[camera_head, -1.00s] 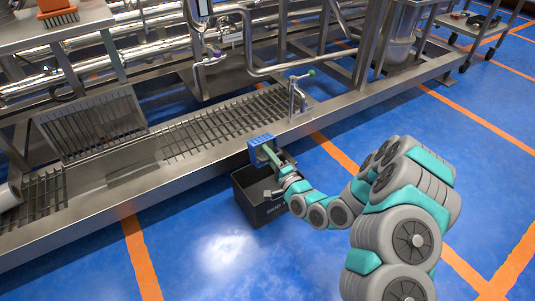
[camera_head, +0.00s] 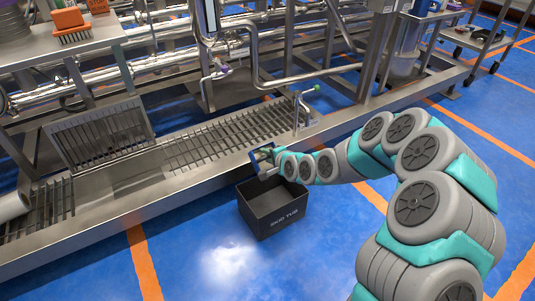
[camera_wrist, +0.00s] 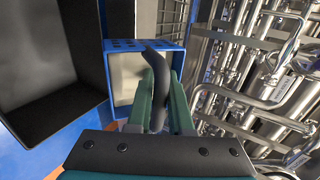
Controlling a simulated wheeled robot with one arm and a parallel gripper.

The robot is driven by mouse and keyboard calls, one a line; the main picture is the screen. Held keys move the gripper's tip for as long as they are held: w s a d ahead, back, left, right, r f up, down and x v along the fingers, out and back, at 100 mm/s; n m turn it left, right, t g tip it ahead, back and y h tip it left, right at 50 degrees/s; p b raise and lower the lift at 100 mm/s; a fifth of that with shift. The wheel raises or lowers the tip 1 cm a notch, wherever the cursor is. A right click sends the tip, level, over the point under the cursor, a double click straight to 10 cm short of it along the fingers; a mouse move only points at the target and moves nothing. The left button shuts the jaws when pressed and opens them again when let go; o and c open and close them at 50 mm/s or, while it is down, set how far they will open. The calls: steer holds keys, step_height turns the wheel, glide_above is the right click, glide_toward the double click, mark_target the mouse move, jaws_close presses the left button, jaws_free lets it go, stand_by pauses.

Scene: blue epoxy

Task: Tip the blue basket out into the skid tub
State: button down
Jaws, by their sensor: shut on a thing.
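The blue basket (camera_head: 256,161) is up in the air over the far rim of the skid tub, tipped on its side with its open face showing. In the wrist view the basket (camera_wrist: 178,48) shows a pale inside and a perforated blue wall; I see no loose contents in the visible part. My gripper (camera_wrist: 160,80) is shut on the basket's dark curved handle. In the head view my gripper (camera_head: 268,158) partly hides the basket. The black skid tub (camera_head: 276,222) stands on the floor just below; its dark inside shows nothing distinct. It also fills the wrist view's left (camera_wrist: 75,105).
The steel skid frame with its slotted grating (camera_head: 215,140) runs behind the tub. A green-handled valve post (camera_head: 300,105) rises close to the right of my gripper. Steel pipes (camera_wrist: 265,95) crowd the wrist view's right. Blue floor in front of the tub is clear.

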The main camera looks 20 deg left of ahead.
steer(key=p, duration=0.1)
steer(key=r+g+h+p, duration=0.1)
steer(key=p, duration=0.1)
steer(key=shift+w+a, duration=0.3)
steer(key=shift+w, duration=0.05)
steer(key=shift+w+a+f+g+h+p, duration=0.15)
steer(key=shift+f+g+h+p, duration=0.15)
steer(key=shift+h, duration=0.2)
steer(key=shift+s+a+f+g+h+p, duration=0.1)
steer(key=shift+f+g+h+p, duration=0.15)
steer(key=shift+g+h, duration=0.2)
steer(key=shift+w+a+f+g+h+p, duration=0.2)
steer(key=shift+g+h+p, duration=0.25)
steer(key=shift+h, duration=0.3)
steer(key=shift+w+f, duration=0.1)
steer(key=shift+f, duration=0.1)
steer(key=shift+w+f+g+h+p, duration=0.1)
steer(key=shift+g+h+p, duration=0.2)
steer(key=shift+g+h, duration=0.35)
steer(key=shift+a+f, duration=0.1)
